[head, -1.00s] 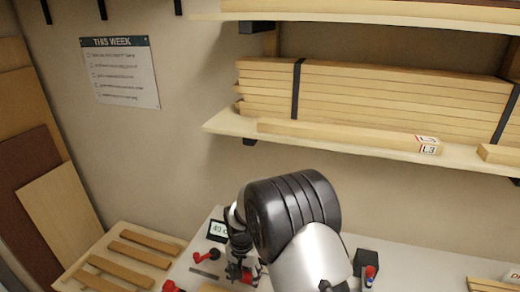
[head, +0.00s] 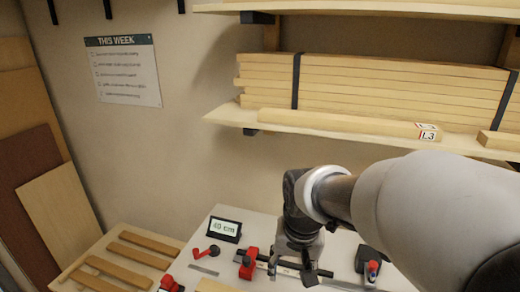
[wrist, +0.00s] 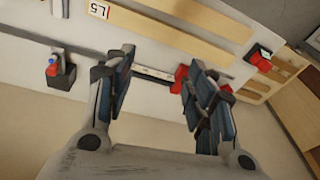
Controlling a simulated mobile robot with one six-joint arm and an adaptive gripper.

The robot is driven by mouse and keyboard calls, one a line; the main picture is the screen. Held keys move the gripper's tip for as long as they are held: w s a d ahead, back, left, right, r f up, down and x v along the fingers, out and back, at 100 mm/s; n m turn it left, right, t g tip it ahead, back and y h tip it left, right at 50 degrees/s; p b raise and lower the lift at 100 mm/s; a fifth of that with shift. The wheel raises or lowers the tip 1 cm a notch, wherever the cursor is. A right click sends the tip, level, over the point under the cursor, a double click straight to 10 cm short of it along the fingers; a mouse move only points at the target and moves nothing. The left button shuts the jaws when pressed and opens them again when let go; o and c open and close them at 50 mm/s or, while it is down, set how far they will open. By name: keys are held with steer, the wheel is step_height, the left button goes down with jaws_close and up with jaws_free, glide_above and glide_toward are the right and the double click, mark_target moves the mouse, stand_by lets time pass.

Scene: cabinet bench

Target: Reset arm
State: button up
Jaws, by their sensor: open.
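My gripper (wrist: 160,100) is open in the wrist view, with nothing between its two blue-padded fingers. In the head view my gripper (head: 302,270) hangs over the white bench (head: 232,268), in front of a dark rail with red clamps (head: 248,262). My arm reaches in from the lower right and hides part of the bench. Whether the fingertips touch anything below cannot be told.
A display reading 40 cm (head: 224,229) stands at the back of the bench. A black block with a red and blue part (head: 369,264) is to the right. A shelf (head: 236,115) holds strapped boards (head: 380,85) and a board marked L3 (head: 340,122).

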steer(key=s+d+n+t+b, duration=0.1)
steer(key=s+d+b, duration=0.1)
steer(key=s, duration=0.7)
steer(key=s+d+t+b, duration=0.1)
steer(key=s+d+b, duration=0.2)
steer(key=s, duration=0.7)
steer(key=shift+d+f+n, duration=0.3)
steer(key=shift+d+n, duration=0.1)
steer(key=shift+d, duration=0.75)
